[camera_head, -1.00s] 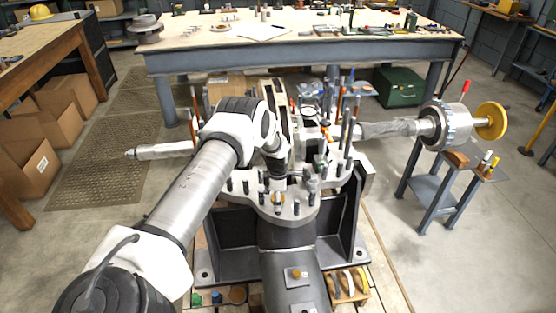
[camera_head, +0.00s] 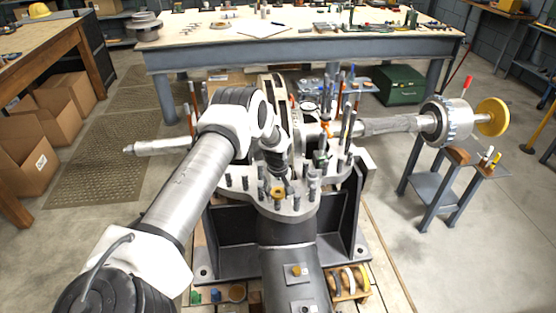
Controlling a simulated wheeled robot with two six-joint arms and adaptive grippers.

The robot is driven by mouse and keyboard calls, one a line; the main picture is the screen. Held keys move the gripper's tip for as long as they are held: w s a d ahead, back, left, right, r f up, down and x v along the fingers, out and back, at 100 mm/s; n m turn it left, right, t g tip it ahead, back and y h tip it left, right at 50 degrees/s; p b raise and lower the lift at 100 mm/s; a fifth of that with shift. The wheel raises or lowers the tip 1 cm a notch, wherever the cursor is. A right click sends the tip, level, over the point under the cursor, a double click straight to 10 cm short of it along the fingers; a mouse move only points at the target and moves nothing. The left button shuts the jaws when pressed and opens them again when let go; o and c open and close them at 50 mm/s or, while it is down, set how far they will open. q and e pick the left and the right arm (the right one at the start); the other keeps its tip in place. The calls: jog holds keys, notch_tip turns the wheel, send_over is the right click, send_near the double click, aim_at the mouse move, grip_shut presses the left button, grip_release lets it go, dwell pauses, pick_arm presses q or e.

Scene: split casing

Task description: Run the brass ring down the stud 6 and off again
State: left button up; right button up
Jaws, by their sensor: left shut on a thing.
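The casing's lower half (camera_head: 298,206) stands below centre, with several dark upright studs around its flange. The brass ring (camera_head: 278,192) is a small orange-gold ring with a dark centre, at the near part of the flange. My left gripper (camera_head: 279,176) points down just above and behind it, shut on the ring; its fingertips are small and partly hidden by my wrist. I cannot read any stud numbers, so I cannot tell which is stud 6, nor whether a stud passes through the ring. My right gripper is not in view.
A shaft with a toothed wheel (camera_head: 447,122) and yellow disc (camera_head: 491,117) extends to the right. Taller rods (camera_head: 347,126) rise behind the flange on the right. A small grey stand (camera_head: 440,190) is at the right. The long workbench (camera_head: 300,59) crosses behind.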

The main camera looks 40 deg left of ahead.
pick_arm(q)
jog(key=shift+r+n+b, duration=0.15)
jog(key=shift+n+b, duration=0.55)
jog(key=shift+b, duration=0.1)
jog(key=shift+c, duration=0.4)
jog(key=shift+r+p, duration=0.45)
jog(key=shift+r, duration=0.1)
notch_tip(320, 180, up, 4)
jog(key=p, duration=0.3)
jog(key=shift+f, duration=0.25)
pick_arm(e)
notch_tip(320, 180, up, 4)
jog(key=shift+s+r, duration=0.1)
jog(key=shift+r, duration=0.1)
